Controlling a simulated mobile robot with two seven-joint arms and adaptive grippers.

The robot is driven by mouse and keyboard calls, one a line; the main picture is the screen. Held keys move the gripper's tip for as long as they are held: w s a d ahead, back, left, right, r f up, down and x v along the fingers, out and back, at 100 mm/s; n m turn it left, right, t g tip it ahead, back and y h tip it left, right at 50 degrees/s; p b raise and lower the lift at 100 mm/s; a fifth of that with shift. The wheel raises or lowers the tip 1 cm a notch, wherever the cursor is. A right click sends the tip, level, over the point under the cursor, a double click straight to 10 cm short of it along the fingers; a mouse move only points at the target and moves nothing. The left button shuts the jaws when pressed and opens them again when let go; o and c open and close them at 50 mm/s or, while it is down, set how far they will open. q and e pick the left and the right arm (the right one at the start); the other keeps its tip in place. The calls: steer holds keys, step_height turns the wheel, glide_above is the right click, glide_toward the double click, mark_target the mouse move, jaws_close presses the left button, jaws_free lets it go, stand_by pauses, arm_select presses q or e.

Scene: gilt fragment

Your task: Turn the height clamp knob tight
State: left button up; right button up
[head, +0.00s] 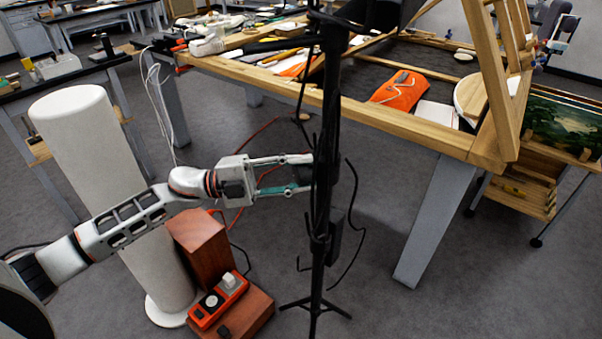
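A black stand (322,130) rises upright in the middle of the head view, with thin legs spread on the floor and cables hanging along it. My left gripper (310,173) comes in from the left at the middle of the stand. Its two fingers point right and lie apart, one above the other. The fingertips overlap the dark pole, so whether they touch or hold anything there is hidden. I cannot make out the height clamp knob against the black pole. My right gripper is out of view.
A wooden-edged table (390,118) with an orange cloth (399,90) stands behind the stand. A white cylinder (75,135) and a brown box (200,243) with an orange power strip (219,300) are at the left. Grey floor is clear at the lower right.

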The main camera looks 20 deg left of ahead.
arm_select(q)
steer(key=shift+m, duration=0.7)
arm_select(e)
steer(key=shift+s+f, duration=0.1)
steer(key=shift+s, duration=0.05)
arm_select(q)
steer(key=shift+g+y, duration=0.3)
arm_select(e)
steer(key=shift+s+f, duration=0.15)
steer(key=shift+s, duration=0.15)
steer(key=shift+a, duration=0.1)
arm_select(q)
steer(key=o, duration=1.1)
steer(key=shift+c, duration=0.2)
steer(key=shift+o, duration=0.3)
steer(key=shift+a, duration=0.15)
steer(key=shift+s+a, duration=0.2)
steer(key=shift+a, duration=0.2)
steer(key=v, duration=1.1)
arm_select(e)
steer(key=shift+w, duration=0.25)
